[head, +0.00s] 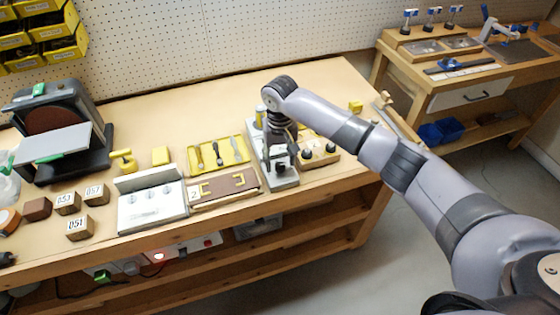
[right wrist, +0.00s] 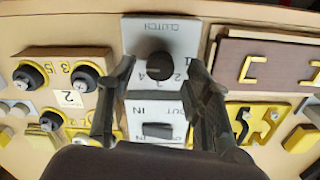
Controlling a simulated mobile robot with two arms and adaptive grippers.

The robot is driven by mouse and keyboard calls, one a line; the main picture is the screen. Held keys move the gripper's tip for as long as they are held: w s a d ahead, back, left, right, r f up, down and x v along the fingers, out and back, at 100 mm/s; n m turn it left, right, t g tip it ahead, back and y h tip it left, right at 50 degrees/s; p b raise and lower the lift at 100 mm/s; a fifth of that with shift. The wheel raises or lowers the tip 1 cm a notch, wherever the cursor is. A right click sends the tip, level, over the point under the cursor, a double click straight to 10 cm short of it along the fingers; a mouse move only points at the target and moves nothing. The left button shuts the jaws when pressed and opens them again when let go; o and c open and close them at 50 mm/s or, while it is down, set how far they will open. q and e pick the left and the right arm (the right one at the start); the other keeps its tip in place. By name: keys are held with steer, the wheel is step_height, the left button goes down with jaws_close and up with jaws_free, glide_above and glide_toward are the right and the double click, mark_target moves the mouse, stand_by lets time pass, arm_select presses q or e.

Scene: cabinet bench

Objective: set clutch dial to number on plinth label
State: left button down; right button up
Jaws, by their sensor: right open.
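The clutch dial (right wrist: 158,65) is a round black knob on a white panel marked CLUTCH, with the digits 1, 2, 3 and 4 around its right and lower side. I cannot make out its pointer. My right gripper (right wrist: 160,72) is open, its fingers on either side of the dial; I cannot tell whether they touch it. In the head view, my right gripper (head: 280,155) is over the grey machine (head: 285,181) and hides the dial. A white label (right wrist: 72,98) reading 2 is by the wooden block with black knobs (right wrist: 60,62). My left gripper is not in view.
A brown board with yellow handles (head: 225,189) and a yellow tool tray (head: 218,155) lie left of the machine. A white box (head: 152,207) and numbered wooden blocks (head: 80,228) stand further left. The knobbed block (head: 320,157) is close on the right.

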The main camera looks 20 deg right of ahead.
steer(key=shift+f, duration=0.9)
jaws_close()
